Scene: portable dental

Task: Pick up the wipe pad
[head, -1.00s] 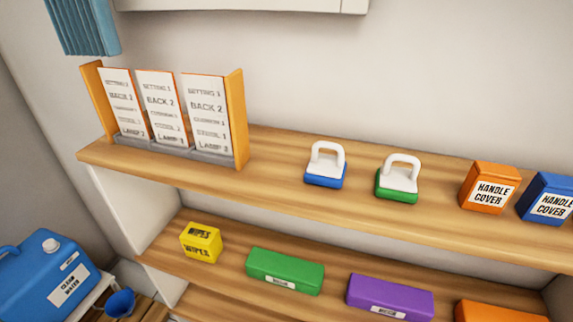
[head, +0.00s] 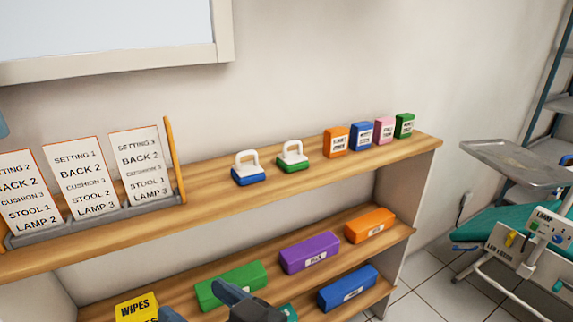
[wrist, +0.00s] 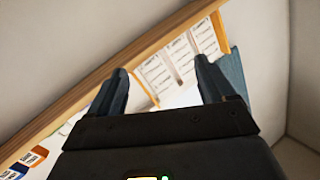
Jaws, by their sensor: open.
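Two pads with white loop handles stand upright on the top shelf in the head view: one with a blue base (head: 248,169) and one with a green base (head: 291,156). Which one is the wipe pad, I cannot tell. A yellow box marked WIPES (head: 137,306) is on the shelf below, partly cut off. My gripper (head: 200,299) shows at the bottom edge of the head view, in front of the lower shelf and apart from the pads. In the wrist view my gripper (wrist: 160,66) is open, with nothing between its fingers.
A card rack (head: 100,206) stands left of the pads on the top shelf (head: 215,203). Several small boxes, orange (head: 335,142) first, stand to their right. Green (head: 232,284), purple (head: 309,253), orange and blue boxes sit lower. A metal tray (head: 515,160) is at far right.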

